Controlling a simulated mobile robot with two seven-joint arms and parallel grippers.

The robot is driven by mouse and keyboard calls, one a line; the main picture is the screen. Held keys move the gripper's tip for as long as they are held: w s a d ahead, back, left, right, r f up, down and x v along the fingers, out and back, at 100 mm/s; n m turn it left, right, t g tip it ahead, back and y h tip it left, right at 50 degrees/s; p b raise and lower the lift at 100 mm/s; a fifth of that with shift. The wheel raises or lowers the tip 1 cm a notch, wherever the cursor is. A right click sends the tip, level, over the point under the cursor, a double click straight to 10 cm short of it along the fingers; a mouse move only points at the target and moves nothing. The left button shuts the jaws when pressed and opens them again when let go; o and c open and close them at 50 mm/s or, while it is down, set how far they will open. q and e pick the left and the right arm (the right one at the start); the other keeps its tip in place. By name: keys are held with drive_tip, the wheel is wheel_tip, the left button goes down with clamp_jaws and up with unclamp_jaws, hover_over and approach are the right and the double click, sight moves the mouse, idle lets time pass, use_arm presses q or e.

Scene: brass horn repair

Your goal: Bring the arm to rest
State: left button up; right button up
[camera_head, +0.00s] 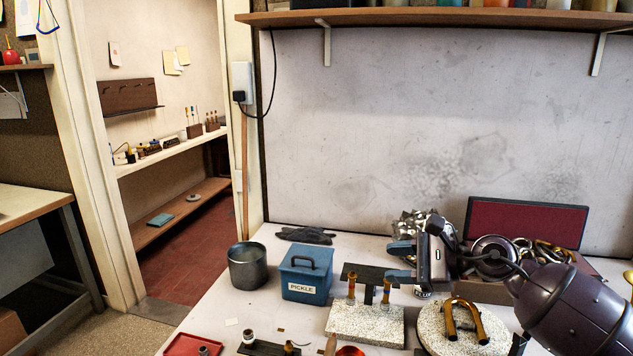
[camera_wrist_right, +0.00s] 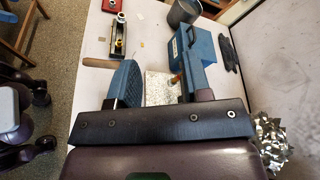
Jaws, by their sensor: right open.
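My right arm (camera_head: 575,312) comes in from the lower right of the head view, over the workbench. Its gripper (camera_head: 388,262) points left, with its two blue fingers apart and nothing seen between them. It hangs above the bench near a speckled block (camera_head: 365,325) with two upright brass tubes. In the right wrist view the open fingers (camera_wrist_right: 160,82) show the pale block (camera_wrist_right: 158,86) beyond the gap. My left gripper is not in view.
A blue PICKLE box (camera_head: 305,284) and a grey pot (camera_head: 247,265) stand left of the gripper. A round speckled slab (camera_head: 437,345) bears a curved brass tube (camera_head: 463,306). A red-lined case (camera_head: 525,222) lies behind the arm. A shelf (camera_head: 440,18) hangs above.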

drive_tip(key=s+d+f+n+t+h, duration=0.5)
drive_tip(key=s+d+n+t+h, duration=0.15)
drive_tip(key=n, duration=0.95)
drive_tip(key=s+d+f+n+t+h, duration=0.45)
drive_tip(key=n+h, duration=0.35)
drive_tip(key=n, duration=0.7)
drive_tip(key=s+d+f+m+g, duration=0.1)
drive_tip(key=s+f+m+g, duration=0.65)
drive_tip(key=s, duration=0.55)
drive_tip(key=s+f+m+g, duration=0.6)
drive_tip(key=s+m, duration=0.2)
drive_tip(key=s, duration=0.5)
use_arm(q)
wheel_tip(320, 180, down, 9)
drive_tip(key=b, duration=0.9)
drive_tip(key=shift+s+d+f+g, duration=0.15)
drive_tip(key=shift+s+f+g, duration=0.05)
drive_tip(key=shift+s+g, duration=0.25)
use_arm(e)
drive_tip(key=w+f+n+t, duration=0.1)
drive_tip(key=w+f+t, duration=0.2)
drive_tip(key=f, duration=0.7)
drive_tip(key=w+f+t+y, duration=0.1)
drive_tip(key=w+f+t, duration=0.3)
drive_tip(key=f, duration=0.5)
drive_tip(key=shift+w+f+n, duration=0.35)
